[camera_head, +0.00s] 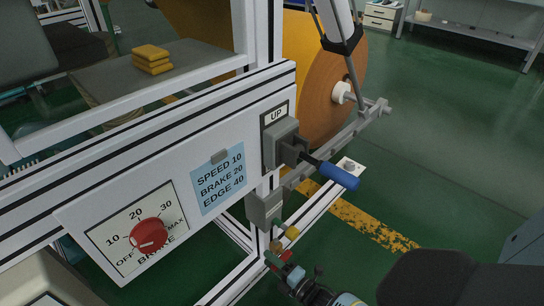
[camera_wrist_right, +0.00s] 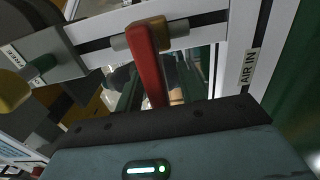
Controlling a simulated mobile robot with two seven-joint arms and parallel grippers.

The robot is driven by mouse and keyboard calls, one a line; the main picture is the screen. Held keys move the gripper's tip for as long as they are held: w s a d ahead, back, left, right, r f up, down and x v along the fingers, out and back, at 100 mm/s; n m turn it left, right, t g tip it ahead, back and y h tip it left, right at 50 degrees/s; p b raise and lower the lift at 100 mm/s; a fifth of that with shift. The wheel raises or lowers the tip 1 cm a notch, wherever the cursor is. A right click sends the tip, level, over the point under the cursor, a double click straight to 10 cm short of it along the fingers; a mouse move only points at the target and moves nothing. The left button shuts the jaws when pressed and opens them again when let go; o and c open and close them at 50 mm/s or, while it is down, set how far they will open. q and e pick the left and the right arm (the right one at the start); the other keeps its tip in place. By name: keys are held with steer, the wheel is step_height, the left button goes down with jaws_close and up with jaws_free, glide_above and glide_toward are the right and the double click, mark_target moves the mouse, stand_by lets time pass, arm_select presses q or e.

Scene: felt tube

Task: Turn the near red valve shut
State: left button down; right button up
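In the head view a small red part (camera_head: 278,257) shows low on the machine frame, below a yellow-tipped fitting (camera_head: 290,232). My right gripper (camera_head: 291,275) comes in from the bottom right, with its tip right by that red part. Its fingers are small and partly hidden, so I cannot tell whether they are open, shut or touching the handle. My left gripper is out of view.
A blue-handled lever (camera_head: 340,176) sticks out above my right gripper, by the UP label. A red brake knob (camera_head: 148,234) sits on the panel at left.

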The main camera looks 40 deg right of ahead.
steer(key=s+p, duration=0.2)
steer(key=s, duration=0.5)
steer(key=shift+s+d+p, duration=0.25)
steer(key=shift+s+p, duration=0.1)
steer(key=shift+s, duration=0.05)
stand_by(0.3)
